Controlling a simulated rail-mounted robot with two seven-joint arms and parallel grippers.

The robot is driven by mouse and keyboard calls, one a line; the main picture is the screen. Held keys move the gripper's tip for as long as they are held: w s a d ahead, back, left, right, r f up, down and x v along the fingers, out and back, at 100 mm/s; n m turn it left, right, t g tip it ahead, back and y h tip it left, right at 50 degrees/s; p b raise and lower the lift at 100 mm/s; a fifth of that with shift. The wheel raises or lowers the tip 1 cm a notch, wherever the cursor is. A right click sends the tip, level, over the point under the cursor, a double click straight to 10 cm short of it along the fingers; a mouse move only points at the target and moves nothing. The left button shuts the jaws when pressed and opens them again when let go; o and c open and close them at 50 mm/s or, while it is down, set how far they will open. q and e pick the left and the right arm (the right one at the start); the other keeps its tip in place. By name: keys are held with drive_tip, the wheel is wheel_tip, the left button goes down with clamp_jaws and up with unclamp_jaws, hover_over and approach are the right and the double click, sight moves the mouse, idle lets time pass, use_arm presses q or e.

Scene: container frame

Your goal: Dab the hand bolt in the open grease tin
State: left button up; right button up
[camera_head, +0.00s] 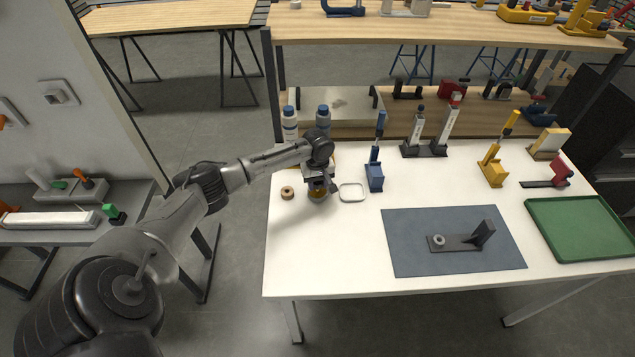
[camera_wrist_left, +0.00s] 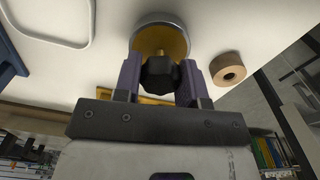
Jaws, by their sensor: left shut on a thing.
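My left gripper (camera_head: 318,190) is at the left part of the white table, pointing down over the open grease tin (camera_head: 316,196). In the left wrist view the gripper (camera_wrist_left: 161,85) is shut on the hand bolt (camera_wrist_left: 160,76), gripping its black lobed knob. The round tin (camera_wrist_left: 146,20) with yellow grease lies right behind the knob in that view. My right gripper is not in view.
A brown tape roll (camera_head: 287,192) lies left of the tin and a white square ring (camera_head: 352,192) right of it. Two blue-capped bottles (camera_head: 290,122) and a blue clamp (camera_head: 376,172) stand nearby. A grey mat (camera_head: 410,255) holds a dark bracket (camera_head: 462,241); a green tray (camera_head: 580,228) is at right.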

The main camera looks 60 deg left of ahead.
use_arm(q)
drive_tip(key=shift+f, duration=0.1)
idle(0.5)
drive_tip(key=shift+p, duration=0.3)
idle(0.8)
drive_tip(key=shift+r+p, duration=0.85)
drive_tip(key=shift+p, duration=0.3)
wheel_tip(320, 180, up, 6)
drive_tip(key=p, duration=0.7)
drive_tip(key=shift+f, duration=0.25)
